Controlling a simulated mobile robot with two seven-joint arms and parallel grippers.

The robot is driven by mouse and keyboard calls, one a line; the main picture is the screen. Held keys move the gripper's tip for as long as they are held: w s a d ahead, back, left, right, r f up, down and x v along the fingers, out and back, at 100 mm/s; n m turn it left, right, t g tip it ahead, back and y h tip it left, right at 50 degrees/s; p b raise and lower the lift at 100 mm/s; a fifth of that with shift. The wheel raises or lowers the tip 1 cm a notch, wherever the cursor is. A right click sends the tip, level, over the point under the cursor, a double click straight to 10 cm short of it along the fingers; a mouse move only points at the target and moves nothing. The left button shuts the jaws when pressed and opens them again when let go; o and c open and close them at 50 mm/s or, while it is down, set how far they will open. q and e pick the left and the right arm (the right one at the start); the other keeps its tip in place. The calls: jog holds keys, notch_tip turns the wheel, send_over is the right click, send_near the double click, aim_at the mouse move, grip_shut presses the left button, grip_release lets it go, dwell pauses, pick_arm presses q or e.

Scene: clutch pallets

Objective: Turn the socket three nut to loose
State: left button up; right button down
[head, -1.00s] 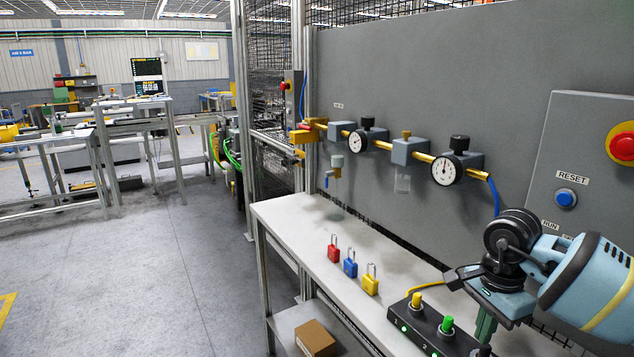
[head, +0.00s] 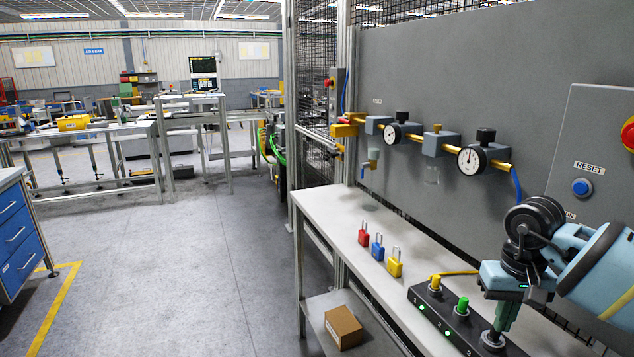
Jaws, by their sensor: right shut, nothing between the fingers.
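A black socket block (head: 415,301) lies on the bench with numbered sockets and green lights. A yellow nut (head: 436,283) is at socket one and a green nut (head: 462,305) at socket two. At socket three a dark nut (head: 491,343) shows near the lower edge of the picture. My right gripper (head: 501,325) points down just above the socket three nut, its greenish fingers shut and empty. Whether the fingertips touch the nut I cannot tell. My left gripper is not in view.
Red (head: 364,236), blue (head: 377,248) and yellow (head: 395,265) padlocks stand on the white bench (head: 335,210). Behind it, a grey panel carries gauges (head: 471,160) and a blue reset button (head: 581,187). A cardboard box (head: 343,327) sits on the lower shelf. The floor to the left is open.

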aim_at(494, 345)
jog(key=shift+w, duration=0.1)
